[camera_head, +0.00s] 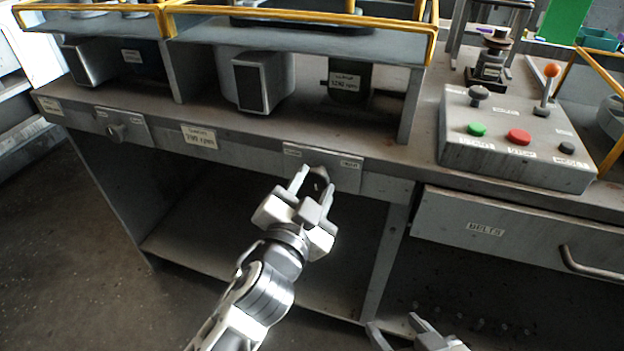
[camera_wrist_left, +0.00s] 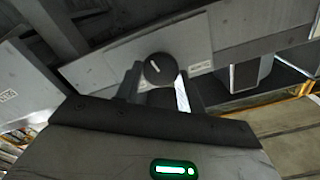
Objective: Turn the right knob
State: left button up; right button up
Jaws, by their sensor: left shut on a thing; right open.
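The right knob (camera_head: 318,178) is a dark round knob on a light plate on the front edge of the bench. In the left wrist view the knob (camera_wrist_left: 159,69) shows a pale pointer line on its face. My left gripper (camera_head: 312,180) has its fingers on either side of the knob and is shut on it. The fingers partly hide the knob in the head view. A second, left knob (camera_head: 117,131) sits on a similar plate further left. My right gripper (camera_head: 404,328) is open and empty at the bottom of the head view, below the drawer.
A control box (camera_head: 515,143) with green and red buttons and an orange-topped lever stands on the bench at right. A drawer (camera_head: 500,235) with a metal handle is below it. Yellow-framed housings (camera_head: 300,45) stand along the back. Open shelf space lies under the bench.

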pick_arm(q)
jog(key=shift+r+m, duration=0.1)
jog(key=shift+m, duration=0.3)
jog(key=o, duration=1)
jog(key=shift+c, duration=0.2)
